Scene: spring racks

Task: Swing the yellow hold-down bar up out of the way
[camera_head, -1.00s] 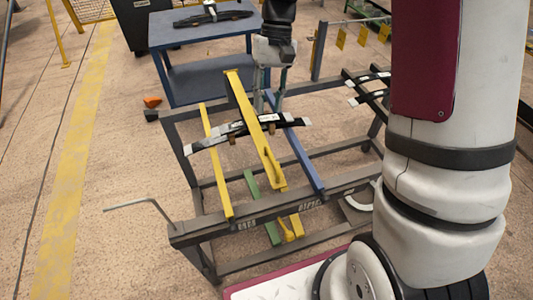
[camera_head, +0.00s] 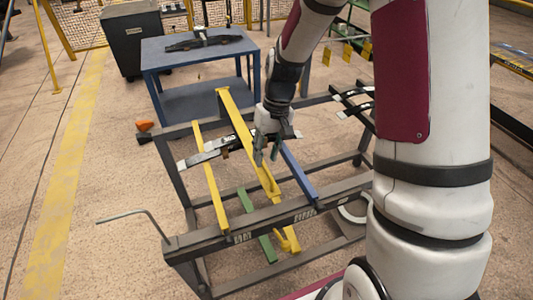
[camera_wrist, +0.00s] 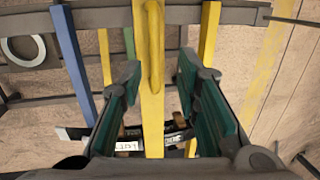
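The yellow hold-down bar (camera_head: 243,132) lies lengthwise over the rack, across a dark leaf spring (camera_head: 215,149). In the wrist view, the bar (camera_wrist: 151,105) runs down the middle, with a raised yellow handle (camera_wrist: 154,45) on it. The leaf spring (camera_wrist: 128,146) with a white label passes beneath. My gripper (camera_head: 267,152) is over the rack by the bar's near half. In the wrist view, its green-padded fingers (camera_wrist: 158,85) are open, one on each side of the bar, with gaps showing. Whether the fingertips reach down level with the bar is unclear.
The grey rack frame (camera_head: 270,219) has a thin yellow rail (camera_head: 211,180) left of the bar and a blue rail (camera_head: 297,174) right of it. A bent rod (camera_head: 130,215) sticks out at the left. A blue table (camera_head: 190,57) stands behind. Floor at left is clear.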

